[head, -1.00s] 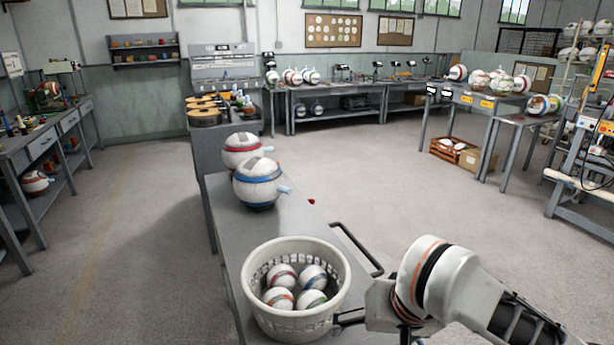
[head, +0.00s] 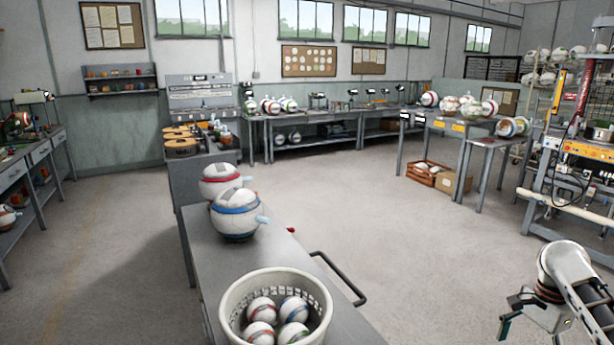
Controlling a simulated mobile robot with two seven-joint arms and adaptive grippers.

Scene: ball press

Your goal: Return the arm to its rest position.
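My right gripper (head: 508,314) is at the lower right, over the floor and clear of the cart. Its fingers look spread apart, with nothing between them. My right arm (head: 565,270) comes in from the right edge. My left gripper is not in view. A white basket (head: 233,289) stands on the near end of the grey cart (head: 262,256), with several striped balls (head: 293,309) in it. The bottom of the frame cuts it off.
Two larger balls, one blue-striped (head: 236,222) and one red-striped (head: 219,181), stand at the cart's far end. The cart's handle (head: 340,279) juts out to its right. A press machine (head: 583,150) stands at the right. The floor between is clear.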

